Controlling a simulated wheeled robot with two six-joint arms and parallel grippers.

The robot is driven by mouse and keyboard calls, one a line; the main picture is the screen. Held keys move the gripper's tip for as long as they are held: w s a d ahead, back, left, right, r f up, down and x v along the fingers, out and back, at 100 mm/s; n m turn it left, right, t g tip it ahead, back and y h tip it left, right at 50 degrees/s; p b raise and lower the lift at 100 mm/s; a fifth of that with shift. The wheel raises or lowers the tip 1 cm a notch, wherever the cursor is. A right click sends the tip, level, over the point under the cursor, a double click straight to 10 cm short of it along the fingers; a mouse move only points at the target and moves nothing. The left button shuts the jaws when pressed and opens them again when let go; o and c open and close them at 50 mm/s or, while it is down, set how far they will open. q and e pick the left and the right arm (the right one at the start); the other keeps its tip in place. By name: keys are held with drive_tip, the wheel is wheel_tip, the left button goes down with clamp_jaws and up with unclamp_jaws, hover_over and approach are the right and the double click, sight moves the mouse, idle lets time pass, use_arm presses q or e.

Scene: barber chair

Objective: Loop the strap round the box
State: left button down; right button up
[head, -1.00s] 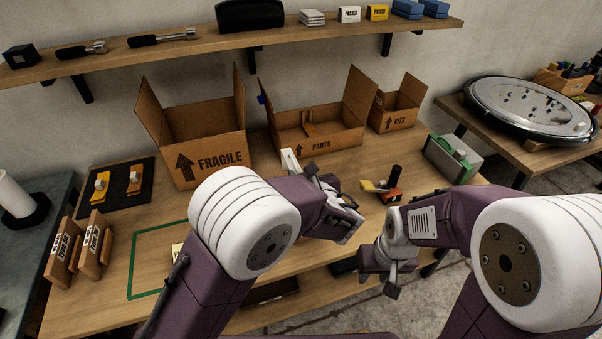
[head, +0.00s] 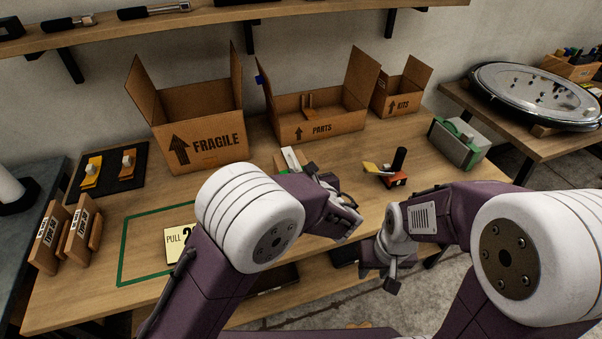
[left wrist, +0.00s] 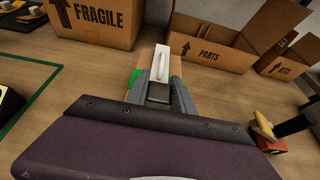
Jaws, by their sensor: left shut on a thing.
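My left gripper (head: 298,168) is shut on a white strip-like piece (head: 291,157), which may be the strap. In the left wrist view the white piece (left wrist: 161,63) stands up just beyond the gripper (left wrist: 159,92), with a dark grey block between the fingers. Part of something brown shows behind it, mostly hidden. Three open cardboard boxes stand behind: FRAGILE (head: 200,145), PARTS (head: 322,128) and KITS (head: 400,104). I cannot tell which box the strap belongs to. My right gripper (head: 390,276) hangs low in front of the bench edge, its fingers unclear.
A yellow, red and black tool (head: 390,178) lies right of my left gripper. Wooden blocks (head: 66,237), a black mat (head: 106,183) and a yellow card (head: 178,240) are on the left.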

use_arm(q)
drive_tip(key=c, duration=1)
unclamp_jaws()
drive_tip(key=p+v, duration=0.1)
drive_tip(key=v, duration=0.8)
